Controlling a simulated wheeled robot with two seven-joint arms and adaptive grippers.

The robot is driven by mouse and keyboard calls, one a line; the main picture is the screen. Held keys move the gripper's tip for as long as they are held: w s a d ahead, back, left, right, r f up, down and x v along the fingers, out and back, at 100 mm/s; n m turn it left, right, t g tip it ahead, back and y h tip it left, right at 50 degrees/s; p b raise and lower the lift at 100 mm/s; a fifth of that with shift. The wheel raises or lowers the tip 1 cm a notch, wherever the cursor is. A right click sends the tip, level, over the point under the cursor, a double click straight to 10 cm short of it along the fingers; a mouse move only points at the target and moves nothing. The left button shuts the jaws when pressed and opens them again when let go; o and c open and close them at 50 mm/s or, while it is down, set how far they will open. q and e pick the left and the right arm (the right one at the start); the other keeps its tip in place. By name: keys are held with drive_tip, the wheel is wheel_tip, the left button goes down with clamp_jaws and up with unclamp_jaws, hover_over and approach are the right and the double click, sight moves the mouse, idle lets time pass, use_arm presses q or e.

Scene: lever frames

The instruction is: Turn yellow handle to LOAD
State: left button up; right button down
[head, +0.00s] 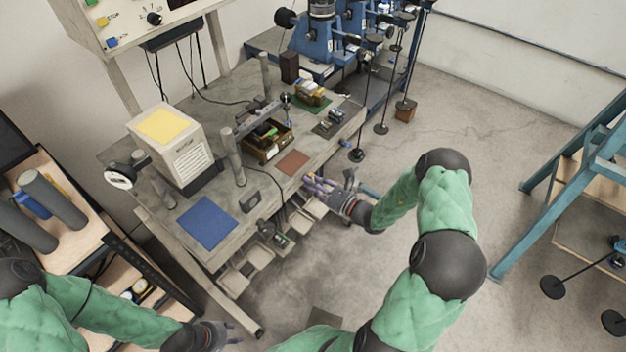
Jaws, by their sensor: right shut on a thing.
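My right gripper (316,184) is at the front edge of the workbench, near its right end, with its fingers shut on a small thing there. A small yellowish bit shows between the fingers; it appears to be the yellow handle, mostly hidden by them. I cannot read a LOAD mark or tell the handle's angle. My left gripper (226,337) is low at the bottom edge of the view, apart from the bench. It is partly cut off, and its jaws are too unclear to read.
The workbench (222,207) carries a white box with a yellow top (162,127), a blue mat (207,222), a brown mat (293,162) and a parts tray (268,150). Small bins (242,277) hang below its front edge. A blue frame (520,225) stands right; floor between is clear.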

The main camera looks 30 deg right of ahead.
drive_tip(key=m+p, duration=0.1)
drive_tip(key=m, duration=0.2)
drive_tip(key=m+p, duration=0.2)
drive_tip(key=m, duration=0.1)
drive_tip(key=m+p, duration=0.1)
drive_tip(key=m, duration=0.2)
drive_tip(key=shift+d, duration=0.25)
drive_tip(key=shift+m, duration=0.5)
drive_tip(key=c, duration=1)
unclamp_jaws()
drive_tip(key=shift+w, duration=0.1)
drive_tip(key=shift+c, duration=0.2)
drive_tip(key=v, duration=1.2)
